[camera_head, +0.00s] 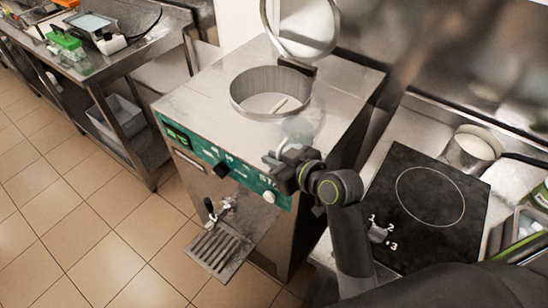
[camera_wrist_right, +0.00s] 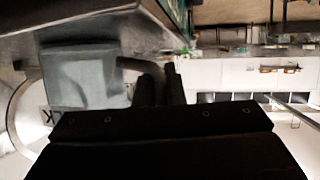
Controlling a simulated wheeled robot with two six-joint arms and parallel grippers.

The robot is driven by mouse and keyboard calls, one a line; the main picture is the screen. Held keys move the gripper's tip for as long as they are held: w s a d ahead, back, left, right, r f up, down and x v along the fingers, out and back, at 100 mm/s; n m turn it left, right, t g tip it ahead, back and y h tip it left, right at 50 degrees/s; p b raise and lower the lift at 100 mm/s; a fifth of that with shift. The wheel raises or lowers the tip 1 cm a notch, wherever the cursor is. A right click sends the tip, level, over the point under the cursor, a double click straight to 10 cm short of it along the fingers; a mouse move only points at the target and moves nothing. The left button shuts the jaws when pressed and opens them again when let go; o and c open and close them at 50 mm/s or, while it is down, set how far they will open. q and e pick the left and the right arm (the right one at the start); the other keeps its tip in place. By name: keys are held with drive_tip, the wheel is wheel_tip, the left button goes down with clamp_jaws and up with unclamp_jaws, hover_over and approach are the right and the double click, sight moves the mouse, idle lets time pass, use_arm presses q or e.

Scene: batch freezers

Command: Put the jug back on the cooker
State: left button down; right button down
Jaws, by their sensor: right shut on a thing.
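The jug (camera_head: 298,128) is clear and hard to make out in the head view, at the front edge of the batch freezer's top. In the right wrist view the jug (camera_wrist_right: 85,78) is a grey see-through body with its handle towards the fingers. My right gripper (camera_head: 288,158) is shut on the jug's handle; its dark fingers (camera_wrist_right: 160,88) show in the wrist view. The cooker (camera_head: 432,205) is a black plate with a thin ring and small numbers, right of the freezer. No jug stands on its ring. My left gripper is out of view.
The batch freezer (camera_head: 200,102) has its round lid (camera_head: 303,25) raised above an open drum (camera_head: 250,95). A steel pot (camera_head: 470,152) with white contents stands behind the cooker. A tap and drip grille (camera_head: 222,248) stick out in front.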

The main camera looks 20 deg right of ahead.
drive_tip(key=c, duration=1.5)
unclamp_jaws()
drive_tip(key=shift+r, duration=0.15)
drive_tip(key=v, duration=0.8)
drive_tip(key=shift+s+b, duration=0.1)
drive_tip(key=shift+b, duration=0.2)
drive_tip(key=p+v, duration=0.2)
drive_tip(key=v, duration=0.1)
drive_tip(key=shift+s+d+r, duration=0.2)
drive_tip(key=shift+s, duration=0.1)
